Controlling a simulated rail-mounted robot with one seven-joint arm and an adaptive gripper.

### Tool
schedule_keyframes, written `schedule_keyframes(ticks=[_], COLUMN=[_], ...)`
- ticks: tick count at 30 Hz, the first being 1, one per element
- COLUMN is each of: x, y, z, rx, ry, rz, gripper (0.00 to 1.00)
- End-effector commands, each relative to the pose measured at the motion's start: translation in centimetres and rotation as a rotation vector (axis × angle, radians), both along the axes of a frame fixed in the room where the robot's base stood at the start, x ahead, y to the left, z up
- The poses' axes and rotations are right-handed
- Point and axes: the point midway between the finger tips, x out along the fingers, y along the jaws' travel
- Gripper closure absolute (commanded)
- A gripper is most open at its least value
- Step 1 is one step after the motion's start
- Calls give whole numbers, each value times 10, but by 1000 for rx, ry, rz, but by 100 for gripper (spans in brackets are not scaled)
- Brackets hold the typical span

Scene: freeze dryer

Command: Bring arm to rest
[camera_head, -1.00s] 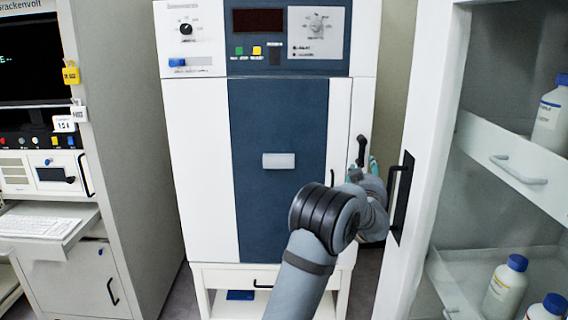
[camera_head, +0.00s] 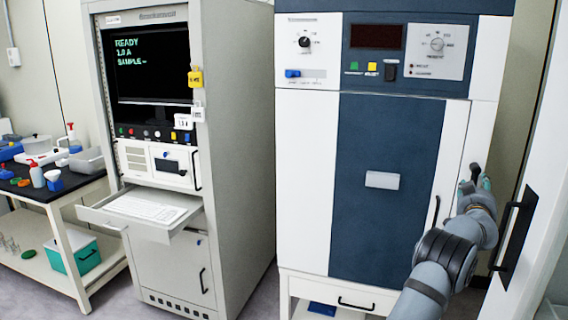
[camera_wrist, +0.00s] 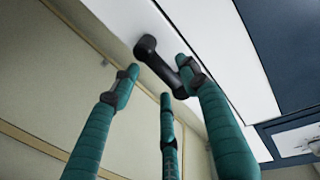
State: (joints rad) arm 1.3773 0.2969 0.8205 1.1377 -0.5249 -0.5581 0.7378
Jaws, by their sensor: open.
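My gripper (camera_wrist: 160,78) shows in the wrist view with its teal fingers spread apart. A black lever handle (camera_wrist: 148,52) on the white side of the freeze dryer lies just beyond the fingertips and partly between them. The fingers do not look closed on it; I cannot tell whether one touches. In the head view my gripper is mostly hidden behind my grey arm, with a bit of teal (camera_head: 486,184) beside the lever handle (camera_head: 474,173). The freeze dryer (camera_head: 385,130) stands upright with its blue front closed.
A white door frame with a black handle (camera_head: 513,238) stands close at the right of my arm. An instrument rack (camera_head: 240,150) with a pulled-out keyboard tray (camera_head: 110,215) is at left. A side table (camera_head: 60,190) with labware stands further left. Some floor is clear between.

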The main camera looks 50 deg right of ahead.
Motion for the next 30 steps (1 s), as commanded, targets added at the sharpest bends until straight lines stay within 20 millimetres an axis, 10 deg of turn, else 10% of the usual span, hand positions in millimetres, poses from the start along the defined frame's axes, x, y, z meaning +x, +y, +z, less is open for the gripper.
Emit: schedule_keyframes(ticks=[30], x=[-1], y=[7], z=[0], rx=[1], ry=[-1], rz=[-1], gripper=[55])
